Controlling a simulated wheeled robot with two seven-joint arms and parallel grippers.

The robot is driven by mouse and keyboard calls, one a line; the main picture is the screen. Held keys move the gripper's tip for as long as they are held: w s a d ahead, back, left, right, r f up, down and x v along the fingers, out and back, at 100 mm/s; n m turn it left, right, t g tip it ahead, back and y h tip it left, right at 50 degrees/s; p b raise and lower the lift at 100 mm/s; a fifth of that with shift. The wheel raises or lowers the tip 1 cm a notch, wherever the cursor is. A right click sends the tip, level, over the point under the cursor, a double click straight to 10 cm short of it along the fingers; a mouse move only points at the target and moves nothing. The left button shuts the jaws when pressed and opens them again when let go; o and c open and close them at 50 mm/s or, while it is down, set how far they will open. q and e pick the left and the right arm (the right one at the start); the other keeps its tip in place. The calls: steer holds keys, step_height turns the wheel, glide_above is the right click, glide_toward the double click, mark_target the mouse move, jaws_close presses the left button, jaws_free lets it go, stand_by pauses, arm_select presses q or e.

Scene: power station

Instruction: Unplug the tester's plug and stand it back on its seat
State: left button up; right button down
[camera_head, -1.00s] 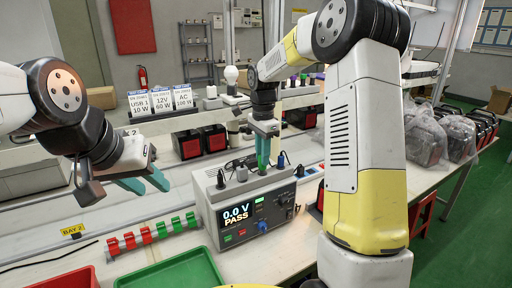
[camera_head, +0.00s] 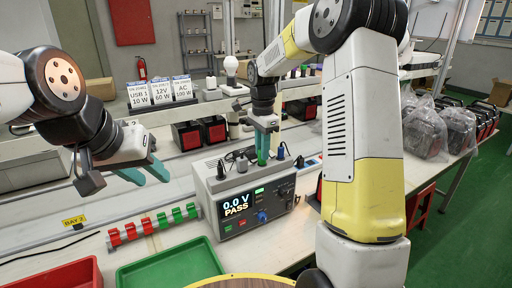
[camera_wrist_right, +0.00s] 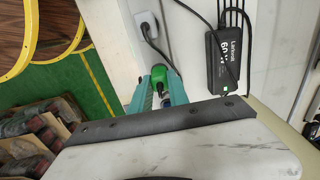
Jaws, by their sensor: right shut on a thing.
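The tester (camera_head: 268,204) is a grey box on the bench. Its screen reads 0.0 V and PASS. My right gripper (camera_head: 264,130) points down over the tester's top and is shut on a green plug (camera_head: 262,156). In the right wrist view the green plug (camera_wrist_right: 157,74) sits between the teal fingers (camera_wrist_right: 160,88). Whether the plug's lower end is in a socket or just above it is hidden. Other dark plugs (camera_head: 281,152) stand on the tester's top. My left gripper (camera_head: 154,176) is open and empty, left of the tester.
A row of red and green clips (camera_head: 150,225) lies left of the tester. A green tray (camera_head: 170,266) and a red tray (camera_head: 55,274) are in front. Labelled boxes (camera_head: 160,94) stand on the shelf behind. A black power adapter (camera_wrist_right: 228,58) and cables show in the right wrist view.

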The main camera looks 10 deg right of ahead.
steer(key=c, duration=1.2)
jaws_free()
